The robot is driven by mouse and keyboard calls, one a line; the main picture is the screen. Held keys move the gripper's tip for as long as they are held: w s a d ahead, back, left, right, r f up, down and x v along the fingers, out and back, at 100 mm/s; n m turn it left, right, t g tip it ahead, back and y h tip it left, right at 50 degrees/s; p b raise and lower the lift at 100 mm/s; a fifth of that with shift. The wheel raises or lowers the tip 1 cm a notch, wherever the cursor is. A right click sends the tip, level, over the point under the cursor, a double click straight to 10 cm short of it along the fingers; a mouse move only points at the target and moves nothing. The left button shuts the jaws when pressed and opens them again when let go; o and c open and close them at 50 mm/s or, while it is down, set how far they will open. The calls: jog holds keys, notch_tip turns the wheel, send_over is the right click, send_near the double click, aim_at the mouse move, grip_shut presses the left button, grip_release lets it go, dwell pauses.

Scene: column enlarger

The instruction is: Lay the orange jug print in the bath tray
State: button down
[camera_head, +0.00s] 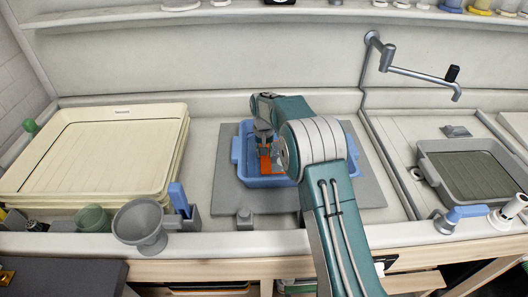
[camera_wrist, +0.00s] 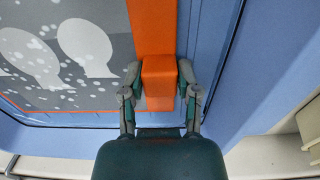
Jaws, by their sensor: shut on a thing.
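The orange jug print fills the upper left of the wrist view (camera_wrist: 60,60); it has a grey picture with pale jug shapes and an orange border with a raised orange block. My gripper (camera_wrist: 160,88) is shut on that block, one finger on each side. The print lies within the walls of the blue bath tray (camera_wrist: 225,60); I cannot tell whether it rests on the floor. In the head view the blue tray (camera_head: 262,182) sits on a grey board, and a bit of orange print (camera_head: 265,160) shows below my gripper (camera_head: 265,143). My arm hides the tray's right part.
A stack of cream trays (camera_head: 95,155) stands at left. A grey funnel-like cup (camera_head: 142,227) and a blue-handled device (camera_head: 180,203) are in front. A grey tray (camera_head: 470,165) sits at right, under a swing tap (camera_head: 415,72). A shelf (camera_head: 280,12) runs along the back.

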jog(key=shift+f, duration=0.15)
jog(key=shift+c, duration=1.3)
grip_release()
jog(key=shift+a+r, duration=0.1)
jog(key=shift+r, duration=3.9)
notch_tip(320, 180, up, 12)
